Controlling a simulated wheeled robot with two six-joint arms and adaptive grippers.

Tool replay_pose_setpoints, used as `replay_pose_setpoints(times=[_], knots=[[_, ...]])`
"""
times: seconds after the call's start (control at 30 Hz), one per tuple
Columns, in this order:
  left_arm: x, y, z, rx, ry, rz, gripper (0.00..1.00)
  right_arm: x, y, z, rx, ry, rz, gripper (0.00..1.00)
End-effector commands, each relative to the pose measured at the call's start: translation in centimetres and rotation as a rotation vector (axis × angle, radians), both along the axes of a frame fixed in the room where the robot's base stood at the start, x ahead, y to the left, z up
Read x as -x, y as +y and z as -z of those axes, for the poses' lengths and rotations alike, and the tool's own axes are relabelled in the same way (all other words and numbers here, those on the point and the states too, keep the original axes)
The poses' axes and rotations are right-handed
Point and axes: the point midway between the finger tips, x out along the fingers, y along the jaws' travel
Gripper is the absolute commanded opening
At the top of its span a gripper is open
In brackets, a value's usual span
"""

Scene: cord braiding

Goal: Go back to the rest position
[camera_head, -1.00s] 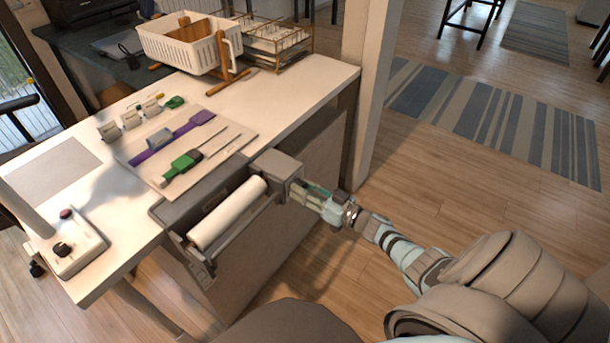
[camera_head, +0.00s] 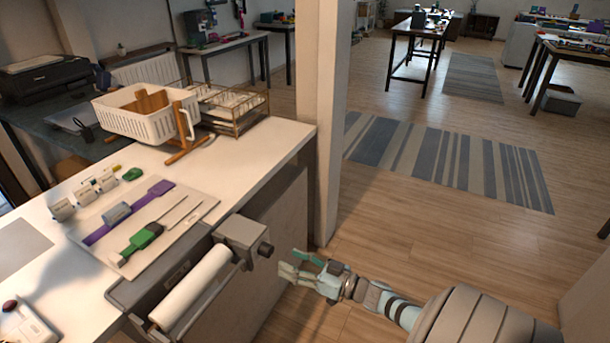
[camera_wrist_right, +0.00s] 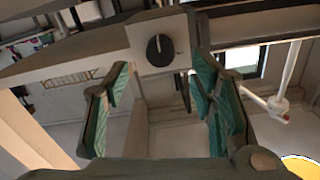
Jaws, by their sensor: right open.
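My right gripper (camera_head: 295,264) is open and empty in the head view, just right of a grey block with a dark knob (camera_head: 265,249) at the end of the white roller (camera_head: 191,290). A gap shows between the fingers and the knob. In the right wrist view the two green-padded fingers (camera_wrist_right: 160,105) are spread apart, with the dark round knob (camera_wrist_right: 160,50) ahead between them. My left gripper is not in view.
The white table (camera_head: 277,150) holds a board (camera_head: 178,228) with purple and green tools, a white basket (camera_head: 147,122) and a wire rack (camera_head: 232,104). A pale post (camera_head: 331,120) stands behind my right gripper. Wooden floor (camera_head: 400,235) is free to the right.

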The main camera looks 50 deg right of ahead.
Motion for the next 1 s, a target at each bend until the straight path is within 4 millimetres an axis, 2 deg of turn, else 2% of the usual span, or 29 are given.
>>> replay_pose_setpoints(times=[0.1,0.23,0.83,0.87,0.93,0.97,1.0], knots=[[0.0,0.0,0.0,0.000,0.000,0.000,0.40,2.8,-0.8,0.1,0.001,0.004,-0.001,0.51],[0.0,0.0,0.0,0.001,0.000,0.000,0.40,4.4,-1.3,0.0,0.000,0.001,-0.001,0.51],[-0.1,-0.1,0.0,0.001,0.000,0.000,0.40,4.6,-1.4,0.0,0.012,-0.003,0.001,0.51],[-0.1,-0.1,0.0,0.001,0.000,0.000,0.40,4.5,-1.6,0.2,0.035,-0.001,0.008,0.51],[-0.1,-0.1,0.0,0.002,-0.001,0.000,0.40,4.4,-3.0,1.9,0.146,0.046,0.065,0.51],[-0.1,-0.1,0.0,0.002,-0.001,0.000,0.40,4.6,-4.1,3.2,0.206,0.087,0.102,0.51],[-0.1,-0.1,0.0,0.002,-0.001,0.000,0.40,5.2,-5.6,5.4,0.289,0.159,0.156,0.51]])
